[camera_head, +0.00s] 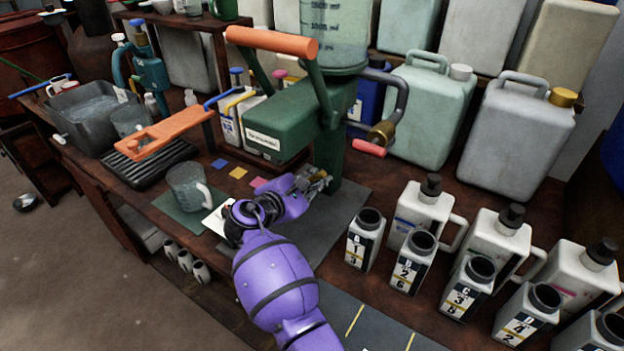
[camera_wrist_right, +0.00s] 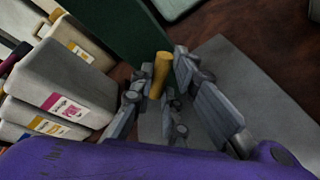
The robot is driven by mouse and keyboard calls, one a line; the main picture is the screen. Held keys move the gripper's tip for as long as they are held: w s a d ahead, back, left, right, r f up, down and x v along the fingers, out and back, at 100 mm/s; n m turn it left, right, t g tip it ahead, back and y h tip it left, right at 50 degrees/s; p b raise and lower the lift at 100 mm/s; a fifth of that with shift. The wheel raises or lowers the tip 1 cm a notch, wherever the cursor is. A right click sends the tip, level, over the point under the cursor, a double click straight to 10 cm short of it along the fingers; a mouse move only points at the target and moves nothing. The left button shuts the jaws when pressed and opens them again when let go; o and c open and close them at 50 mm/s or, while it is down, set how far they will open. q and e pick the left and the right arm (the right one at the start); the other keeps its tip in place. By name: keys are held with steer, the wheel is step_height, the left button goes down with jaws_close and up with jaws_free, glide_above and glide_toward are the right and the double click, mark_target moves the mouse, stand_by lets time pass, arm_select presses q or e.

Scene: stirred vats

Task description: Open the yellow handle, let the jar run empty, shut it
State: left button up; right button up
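The yellow handle (camera_wrist_right: 161,75) is a short stub low by the green post in the right wrist view. In the head view little of it shows at the fingertips. My right gripper (camera_head: 315,182) is at the handle, with one finger on each side of it. Whether both fingers touch it is unclear. The clear graduated jar (camera_head: 335,30) sits on top of the green machine (camera_head: 285,125), cut by the picture's top edge. How full it is, I cannot tell. My left gripper is not in view.
A clear beaker (camera_head: 188,187) stands on a green mat left of my right arm. An orange lever (camera_head: 270,40) and a curved crank (camera_head: 400,95) stick out above. Several open labelled bottles (camera_head: 365,240) stand close on the right. Large jugs (camera_head: 430,110) line the back.

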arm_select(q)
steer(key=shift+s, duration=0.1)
arm_select(e)
jaws_close()
steer(key=shift+m, duration=0.6)
steer(key=shift+s+d+f+m+t+y, duration=0.15)
steer(key=shift+m+t+y, duration=0.3)
steer(key=shift+m, duration=0.45)
steer(key=shift+f+m+t+y+b, duration=0.15)
steer(key=shift+m+t+y+b, duration=0.25)
steer(key=shift+m+b, duration=0.55)
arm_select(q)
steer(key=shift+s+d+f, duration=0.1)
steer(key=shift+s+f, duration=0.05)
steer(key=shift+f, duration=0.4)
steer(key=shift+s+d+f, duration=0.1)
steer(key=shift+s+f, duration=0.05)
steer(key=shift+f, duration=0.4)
arm_select(e)
steer(key=shift+m, duration=0.75)
arm_select(q)
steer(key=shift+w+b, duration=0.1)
steer(key=shift+b, duration=0.25)
arm_select(e)
steer(key=shift+t+y, duration=0.25)
steer(key=o, duration=0.8)
jaws_free()
steer(key=shift+c, duration=0.2)
